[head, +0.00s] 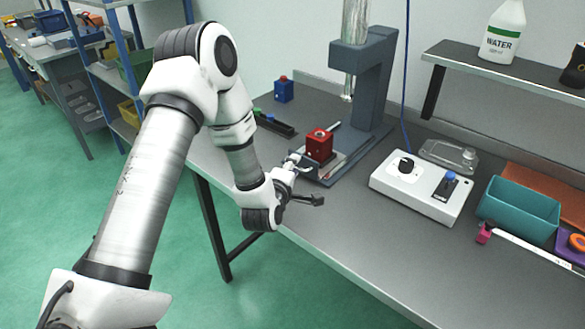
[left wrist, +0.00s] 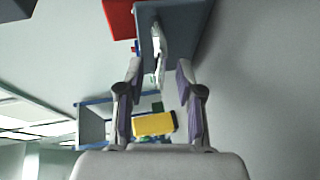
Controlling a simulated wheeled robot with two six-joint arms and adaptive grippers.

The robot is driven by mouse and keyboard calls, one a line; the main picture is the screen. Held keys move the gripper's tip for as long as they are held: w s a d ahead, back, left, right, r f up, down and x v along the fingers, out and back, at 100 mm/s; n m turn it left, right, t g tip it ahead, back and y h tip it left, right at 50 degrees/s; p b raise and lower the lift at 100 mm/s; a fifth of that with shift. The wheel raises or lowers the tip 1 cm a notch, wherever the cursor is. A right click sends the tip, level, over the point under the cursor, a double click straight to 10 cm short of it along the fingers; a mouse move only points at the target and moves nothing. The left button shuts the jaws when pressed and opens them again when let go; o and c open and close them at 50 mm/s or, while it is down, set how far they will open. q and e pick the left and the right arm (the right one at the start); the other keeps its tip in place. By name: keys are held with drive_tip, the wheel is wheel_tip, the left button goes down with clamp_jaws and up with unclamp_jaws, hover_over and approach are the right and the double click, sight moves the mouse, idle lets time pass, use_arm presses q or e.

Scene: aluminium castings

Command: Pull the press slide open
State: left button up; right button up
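The press (head: 375,75) stands on the bench with a red block (head: 319,142) on its slide (head: 314,166), low at the front. In the left wrist view the slide shows as a dark grey plate (left wrist: 188,30) with a light metal handle (left wrist: 158,50) sticking out, and part of the red block (left wrist: 118,18) is beside it. My left gripper (head: 305,181) is at the bench's front edge, just before the slide. Its fingers (left wrist: 159,72) are spread, with the handle between them and gaps visible on both sides. My right gripper is not in view.
A white control box (head: 420,190) with a black knob and blue button stands right of the press. A teal bin (head: 519,208) is farther right. A blue button box (head: 284,90) and a dark tray (head: 273,123) are behind left. A shelf (head: 505,68) overhangs the right.

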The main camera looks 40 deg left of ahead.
use_arm(q)
drive_tip(key=v, duration=0.7)
drive_tip(key=shift+s+d, duration=0.1)
drive_tip(key=shift+s, duration=0.15)
